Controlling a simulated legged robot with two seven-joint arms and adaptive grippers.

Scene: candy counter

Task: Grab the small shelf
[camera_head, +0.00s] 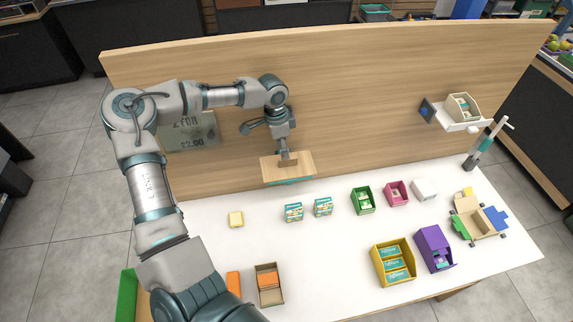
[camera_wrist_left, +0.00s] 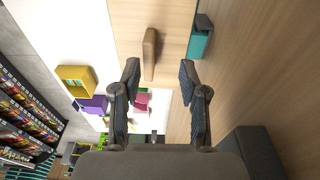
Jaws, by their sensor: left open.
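The small shelf (camera_head: 305,166) is a light wooden board against the wooden back panel, with a teal strip along its front edge. A brown upright block (camera_head: 288,158) shows on its middle. My left gripper (camera_head: 285,151) is just above this block, pointing down. In the left wrist view the fingers (camera_wrist_left: 159,72) are open and apart, with the brown block (camera_wrist_left: 150,55) just beyond and between them. The shelf board (camera_wrist_left: 125,60) lies behind the block. I cannot tell whether a finger touches it. My right gripper is not in view.
The white counter (camera_head: 330,255) holds small teal boxes, green and pink bins, a yellow bin (camera_head: 393,262) and a purple bin (camera_head: 434,248). A white wall shelf (camera_head: 462,124) is at the right. The back panel (camera_head: 350,110) rises close behind my gripper.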

